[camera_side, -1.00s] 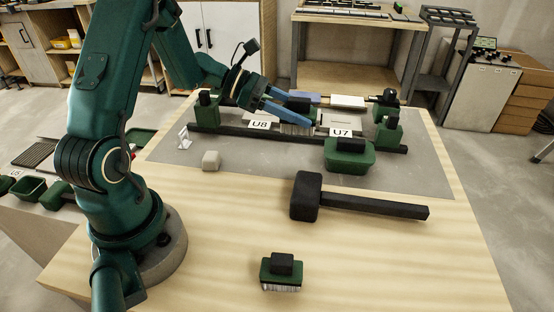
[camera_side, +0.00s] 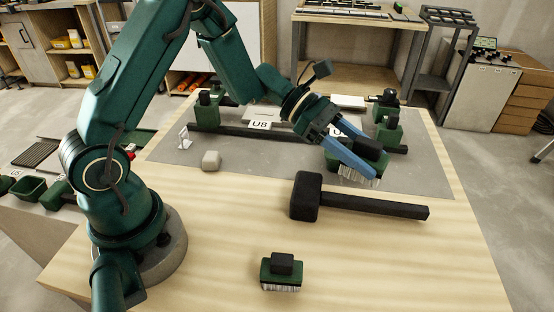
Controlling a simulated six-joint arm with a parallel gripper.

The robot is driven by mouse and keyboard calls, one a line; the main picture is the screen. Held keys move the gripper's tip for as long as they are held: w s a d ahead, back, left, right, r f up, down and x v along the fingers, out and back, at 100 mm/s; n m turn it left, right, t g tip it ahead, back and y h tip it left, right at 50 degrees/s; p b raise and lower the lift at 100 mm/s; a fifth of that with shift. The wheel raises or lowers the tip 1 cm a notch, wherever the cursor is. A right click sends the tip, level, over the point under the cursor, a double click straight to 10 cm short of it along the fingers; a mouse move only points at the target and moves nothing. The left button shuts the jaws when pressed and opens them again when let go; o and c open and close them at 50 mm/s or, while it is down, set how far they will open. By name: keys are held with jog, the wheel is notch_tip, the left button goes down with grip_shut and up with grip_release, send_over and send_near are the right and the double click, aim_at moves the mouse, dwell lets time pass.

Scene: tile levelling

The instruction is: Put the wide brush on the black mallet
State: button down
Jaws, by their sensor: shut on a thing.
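The black mallet (camera_side: 306,196) lies on the wooden table, its head at the left and its handle (camera_side: 380,207) stretching right. My gripper (camera_side: 372,163), with blue fingers, is shut on the wide brush (camera_side: 369,153), which has a dark block on top and pale bristles pointing down. The brush is held in the air, beyond the mallet's handle in the picture and apart from it. The fingers hide part of the brush.
A smaller green brush with a black grip (camera_side: 281,268) stands near the front. Behind are a dark rail and the U8 label (camera_side: 260,125).

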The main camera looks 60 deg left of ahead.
aim_at(365, 181)
jog(key=shift+w+d+f, duration=0.1)
jog(key=shift+d+f, duration=0.35)
jog(key=shift+d, duration=0.2)
jog(key=shift+f, duration=1.95)
jog(key=shift+f, duration=0.15)
jog(key=shift+c, duration=1.2)
grip_release()
